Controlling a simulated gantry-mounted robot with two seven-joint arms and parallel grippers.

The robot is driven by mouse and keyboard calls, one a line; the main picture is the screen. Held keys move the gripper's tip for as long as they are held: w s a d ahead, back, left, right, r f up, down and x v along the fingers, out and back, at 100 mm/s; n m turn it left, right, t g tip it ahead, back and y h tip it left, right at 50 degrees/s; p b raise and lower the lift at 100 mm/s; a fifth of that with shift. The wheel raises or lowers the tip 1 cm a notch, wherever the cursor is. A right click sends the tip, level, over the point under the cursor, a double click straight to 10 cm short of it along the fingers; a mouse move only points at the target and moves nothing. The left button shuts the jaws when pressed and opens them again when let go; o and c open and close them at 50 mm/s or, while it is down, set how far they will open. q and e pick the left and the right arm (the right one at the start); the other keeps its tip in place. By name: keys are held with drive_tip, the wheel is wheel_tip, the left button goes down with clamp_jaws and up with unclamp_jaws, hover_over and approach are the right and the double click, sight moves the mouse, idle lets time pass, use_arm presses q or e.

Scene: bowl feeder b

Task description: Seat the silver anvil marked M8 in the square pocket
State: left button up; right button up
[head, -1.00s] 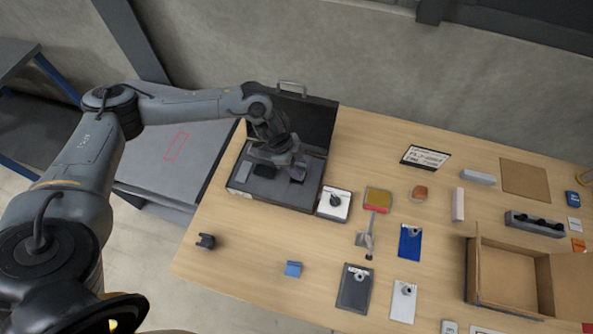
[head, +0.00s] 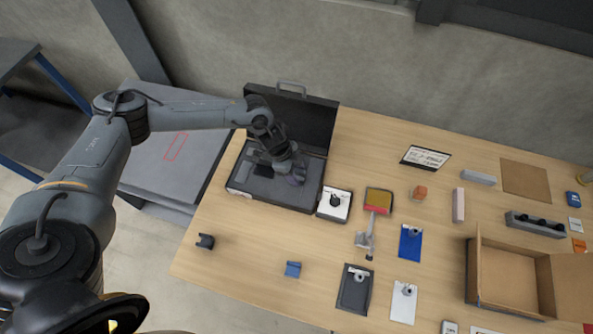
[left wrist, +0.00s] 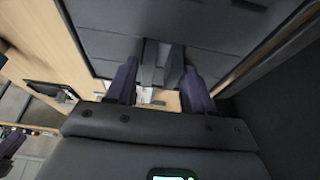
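An open dark case (head: 238,190) lies at the back left of the table, with grey foam inside. My left gripper (head: 295,177) is down over the case's right half, close to the foam. Small silver pieces lie on a dark card (head: 353,295), a white card (head: 403,308) and a blue card (head: 409,247). The M8 mark is too small to read, and I cannot pick out the square pocket. My right gripper is not in view.
A white box with a black knob (head: 334,204) stands right of the case. A blue block (head: 293,268) and a dark block (head: 205,241) are in front. A cardboard box (head: 508,270) is at right.

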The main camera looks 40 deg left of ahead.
use_arm(q)
drive_tip(key=shift+o, duration=1.1)
drive_tip(key=shift+r, duration=0.1)
drive_tip(key=v, duration=1.1)
drive_tip(key=s+d+r+t+h, duration=0.2)
drive_tip(key=d+t, duration=0.4)
drive_tip(key=d, duration=2.2)
drive_tip(key=s+a+f+n+g+y, duration=0.2)
drive_tip(key=s+a+n+y, duration=0.1)
drive_tip(key=s+a+n, duration=0.2)
drive_tip(key=s+a+f+n+g+y, duration=0.2)
drive_tip(key=s+a+n, duration=0.3)
drive_tip(key=s+a, duration=0.5)
drive_tip(key=shift+s+n+y+p, duration=0.4)
drive_tip(key=shift+s+y, duration=0.1)
drive_tip(key=shift+s, duration=0.35)
